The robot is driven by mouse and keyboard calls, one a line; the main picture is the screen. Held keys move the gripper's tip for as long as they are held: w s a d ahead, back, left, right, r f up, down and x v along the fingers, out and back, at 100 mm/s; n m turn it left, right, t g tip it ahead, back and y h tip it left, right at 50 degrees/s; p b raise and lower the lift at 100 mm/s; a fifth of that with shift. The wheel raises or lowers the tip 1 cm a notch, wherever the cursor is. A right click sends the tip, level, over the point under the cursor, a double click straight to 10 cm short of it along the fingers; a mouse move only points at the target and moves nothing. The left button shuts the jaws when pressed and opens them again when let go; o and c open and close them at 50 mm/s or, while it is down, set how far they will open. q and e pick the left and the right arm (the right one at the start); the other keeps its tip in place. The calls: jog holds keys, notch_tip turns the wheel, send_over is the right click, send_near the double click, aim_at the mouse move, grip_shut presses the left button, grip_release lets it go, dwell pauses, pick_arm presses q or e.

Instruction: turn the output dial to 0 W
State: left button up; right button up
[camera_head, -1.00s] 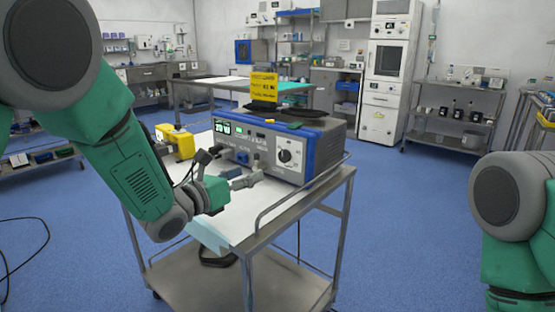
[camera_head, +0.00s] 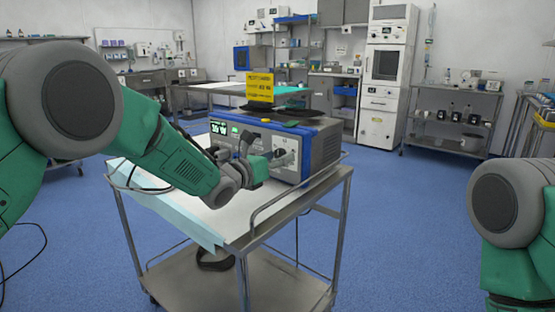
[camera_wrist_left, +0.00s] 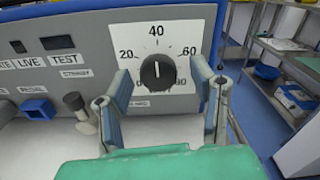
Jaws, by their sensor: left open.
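The output dial (camera_wrist_left: 157,73) is a round black knob on a white scale plate on the front of a grey and blue unit (camera_head: 320,152). In the left wrist view its white mark points up, roughly toward 40. The 20, 40 and 60 labels show; the lowest labels are partly hidden. My left gripper (camera_wrist_left: 161,84) is open, its two fingers on either side of the dial with a gap to the knob. In the head view the left gripper (camera_head: 280,157) is at the unit's front and partly covers the dial. My right gripper is out of view.
The unit stands on a white-topped cart (camera_head: 215,217) with a metal side rail (camera_head: 285,203). A yellow sign (camera_head: 260,87) stands on the unit.

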pick_arm(q)
jog(key=c, duration=0.7)
jog(key=shift+a, duration=0.1)
jog(key=c, duration=0.4)
jog(key=shift+f, duration=0.1)
jog(key=shift+c, duration=0.2)
